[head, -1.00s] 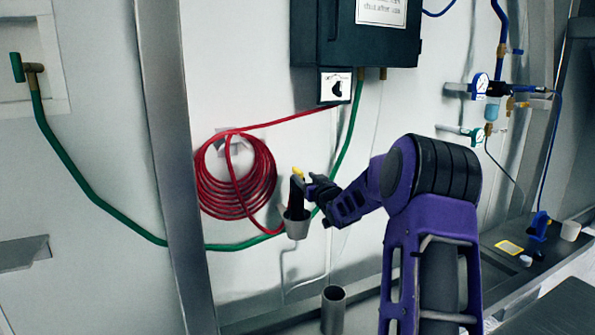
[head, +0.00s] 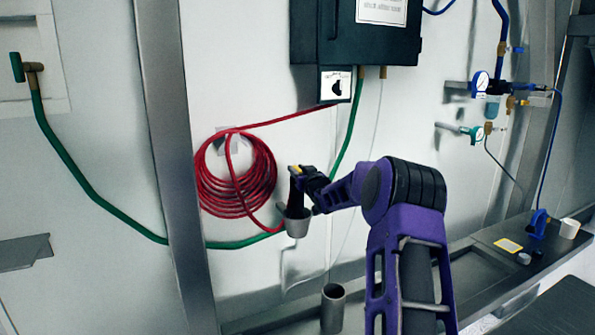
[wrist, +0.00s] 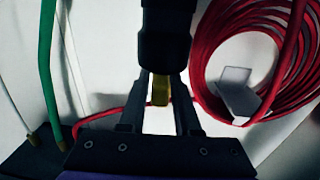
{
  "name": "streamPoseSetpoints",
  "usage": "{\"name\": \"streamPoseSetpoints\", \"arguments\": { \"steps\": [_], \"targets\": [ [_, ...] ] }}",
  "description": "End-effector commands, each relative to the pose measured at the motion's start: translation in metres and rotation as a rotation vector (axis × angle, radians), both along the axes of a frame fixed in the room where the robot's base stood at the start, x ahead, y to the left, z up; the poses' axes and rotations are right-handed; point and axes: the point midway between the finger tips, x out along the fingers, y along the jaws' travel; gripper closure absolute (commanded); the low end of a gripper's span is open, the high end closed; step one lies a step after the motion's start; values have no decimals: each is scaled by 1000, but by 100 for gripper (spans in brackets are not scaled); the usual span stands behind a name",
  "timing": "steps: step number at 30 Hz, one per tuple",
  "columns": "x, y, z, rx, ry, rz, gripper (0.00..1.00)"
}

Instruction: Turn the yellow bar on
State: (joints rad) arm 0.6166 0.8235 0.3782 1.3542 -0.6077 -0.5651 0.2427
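The yellow bar (wrist: 160,90) shows in the wrist view, at the end of a black cylindrical body (wrist: 165,35). In the head view the yellow bar (head: 294,169) is a small spot at the top of a dark and red fitting, above a grey cup. My gripper (wrist: 161,82) has its two fingers on either side of the bar, with narrow gaps that look open. Whether a finger touches the bar I cannot tell. In the head view my gripper (head: 302,174) is at the bar and partly hides it.
A coiled red hose (head: 235,180) hangs on the wall to the left. A green hose (head: 110,205) runs behind the fitting. The grey cup (head: 297,225) is just below, and an upright grey tube (head: 333,305) stands lower. A dark box (head: 355,40) is above.

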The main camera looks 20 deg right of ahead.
Motion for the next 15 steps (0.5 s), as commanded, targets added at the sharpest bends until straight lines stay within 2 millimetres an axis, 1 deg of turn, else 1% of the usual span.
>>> {"name": "streamPoseSetpoints", "arguments": {
  "steps": [1, 4, 5, 15],
  "targets": [
    [0, 0, 0, 0, 0, 0, 79],
    [0, 0, 0, 0, 0, 0, 97],
    [0, 0, 0, 0, 0, 0, 100],
    [0, 0, -3, -2, 0, -11, 100]
  ]
}}
